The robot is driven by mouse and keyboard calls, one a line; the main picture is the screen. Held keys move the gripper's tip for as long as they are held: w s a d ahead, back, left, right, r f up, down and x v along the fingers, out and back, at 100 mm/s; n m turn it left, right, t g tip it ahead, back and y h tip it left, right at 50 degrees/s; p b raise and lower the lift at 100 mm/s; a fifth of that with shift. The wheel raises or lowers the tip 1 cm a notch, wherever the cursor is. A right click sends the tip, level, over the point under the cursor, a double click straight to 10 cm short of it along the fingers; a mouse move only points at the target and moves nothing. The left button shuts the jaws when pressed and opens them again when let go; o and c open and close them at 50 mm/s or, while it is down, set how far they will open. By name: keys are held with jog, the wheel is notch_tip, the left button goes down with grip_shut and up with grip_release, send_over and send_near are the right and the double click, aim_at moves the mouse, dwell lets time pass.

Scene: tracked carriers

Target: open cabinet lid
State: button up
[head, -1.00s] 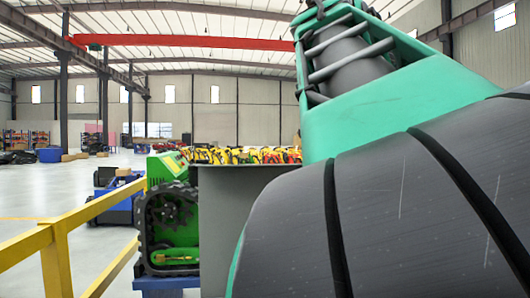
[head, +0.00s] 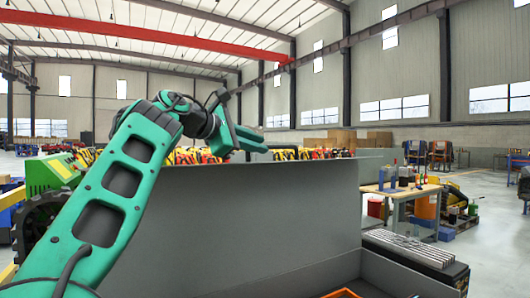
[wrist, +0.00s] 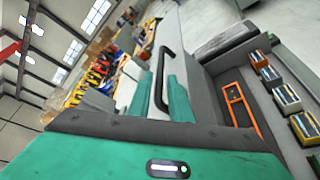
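A large grey upright panel (head: 270,215) stands in front of me in the head view; I cannot tell whether it is the cabinet lid or a wall. In the wrist view a black bar handle (wrist: 161,70) stands on a pale grey surface. My gripper (head: 260,142) is above the panel's top edge in the head view. In the wrist view its two teal fingers are apart, with part of the handle showing between them (wrist: 159,98). I cannot tell whether they touch it.
A grey compartment with an orange frame (wrist: 236,104) and several small boxes (wrist: 287,99) shows at right in the wrist view. A workbench (head: 405,190) stands at the right in the head view. A green tracked machine (head: 50,175) is at left.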

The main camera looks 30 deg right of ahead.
aim_at(271, 148)
jog(key=x, duration=0.6)
grip_shut()
